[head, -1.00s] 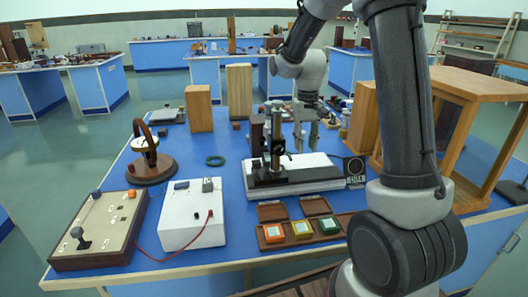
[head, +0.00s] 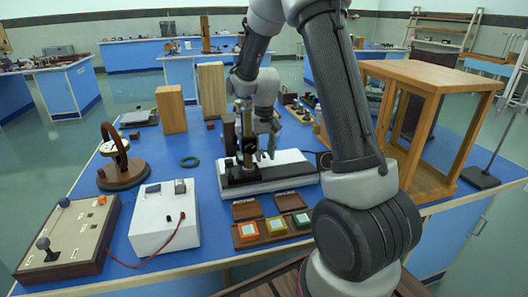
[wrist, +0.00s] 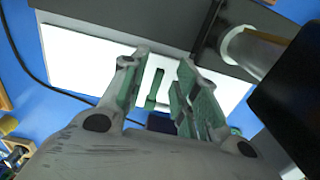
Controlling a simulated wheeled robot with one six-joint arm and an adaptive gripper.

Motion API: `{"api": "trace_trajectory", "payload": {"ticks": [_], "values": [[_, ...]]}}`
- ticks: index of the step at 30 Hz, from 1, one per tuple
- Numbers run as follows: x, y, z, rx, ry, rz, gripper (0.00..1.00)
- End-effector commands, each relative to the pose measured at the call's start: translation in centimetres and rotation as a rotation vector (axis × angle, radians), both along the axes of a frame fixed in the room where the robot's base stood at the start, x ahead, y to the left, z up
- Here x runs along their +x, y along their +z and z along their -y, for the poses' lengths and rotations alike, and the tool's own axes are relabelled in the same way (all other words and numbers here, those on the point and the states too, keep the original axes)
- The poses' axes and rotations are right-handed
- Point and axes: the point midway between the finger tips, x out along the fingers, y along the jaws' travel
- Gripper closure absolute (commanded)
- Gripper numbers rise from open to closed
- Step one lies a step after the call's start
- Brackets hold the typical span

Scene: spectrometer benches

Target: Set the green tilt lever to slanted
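The spectrometer-like instrument, with a white base (head: 290,170) and a dark upright post (head: 247,150), stands on the blue bench. My gripper (head: 264,156) hangs close to the right of the post, above the base. In the wrist view my gripper (wrist: 164,62) is open, its two green-padded fingers apart. A small green upright piece (wrist: 154,88), which looks like the green tilt lever, shows between the fingers against the white base (wrist: 90,60). I cannot tell its tilt clearly or whether a finger touches it. The lever cannot be made out in the head view.
A white box (head: 165,217) and a control panel with knobs (head: 66,240) stand at the left front. A tray with coloured blocks (head: 272,230) lies before the instrument. A wooden frame (head: 425,75) stands at right. A black cable (wrist: 40,75) runs beside the base.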

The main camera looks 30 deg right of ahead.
Motion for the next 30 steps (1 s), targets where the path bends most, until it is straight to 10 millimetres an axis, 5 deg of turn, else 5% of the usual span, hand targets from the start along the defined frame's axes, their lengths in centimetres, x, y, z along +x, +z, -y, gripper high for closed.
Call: {"api": "trace_trajectory", "payload": {"ticks": [6,12,30], "values": [[-0.01,-0.05,0.0,0.0,0.0,0.0,0.7],[-0.01,-0.03,0.0,0.0,0.0,0.0,1.0],[0.53,0.58,0.1,0.029,0.0,-0.144,1.0]]}}
